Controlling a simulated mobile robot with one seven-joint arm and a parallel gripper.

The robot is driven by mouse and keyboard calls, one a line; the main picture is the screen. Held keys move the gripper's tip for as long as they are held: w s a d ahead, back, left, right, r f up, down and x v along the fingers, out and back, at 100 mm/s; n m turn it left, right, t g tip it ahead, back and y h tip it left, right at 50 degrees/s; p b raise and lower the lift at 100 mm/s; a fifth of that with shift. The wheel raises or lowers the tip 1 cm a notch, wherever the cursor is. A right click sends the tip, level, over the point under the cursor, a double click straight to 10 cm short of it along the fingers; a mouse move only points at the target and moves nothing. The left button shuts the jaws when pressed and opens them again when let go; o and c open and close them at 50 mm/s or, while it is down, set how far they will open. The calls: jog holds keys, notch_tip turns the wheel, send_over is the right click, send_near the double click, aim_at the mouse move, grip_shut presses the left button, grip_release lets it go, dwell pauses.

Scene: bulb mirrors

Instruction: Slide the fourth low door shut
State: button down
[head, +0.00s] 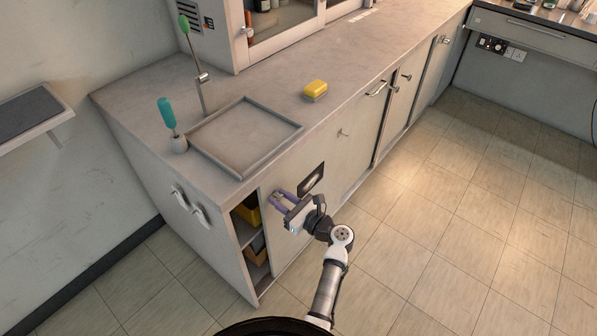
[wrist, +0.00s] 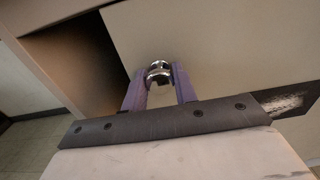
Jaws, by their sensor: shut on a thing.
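The low sliding door (head: 283,252) is a pale panel at the near left end of the cabinet. It stands partly open, with a dark gap (head: 246,232) along its left edge. The gap also shows at the left of the wrist view (wrist: 78,60), beside the door (wrist: 220,40). My gripper (head: 277,198) is at the door's front, near its left edge. In the wrist view, the purple fingers of my gripper (wrist: 158,84) are shut on a shiny round knob (wrist: 158,70) on the door. My gripper hides the knob in the head view.
Shelves inside the gap hold a yellow thing (head: 249,213) and a brown box (head: 257,250). A dark framed plate (head: 311,179) is on the front, right of my gripper. The floor at right is clear.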

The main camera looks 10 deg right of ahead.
jog(key=s+a+p, duration=0.3)
jog(key=s+a, duration=0.3)
jog(key=a, duration=0.2)
jog(key=shift+s+a+p, duration=0.2)
jog(key=shift+s+p, duration=0.15)
jog(key=c, duration=1.1)
grip_release()
jog(key=shift+d, duration=0.1)
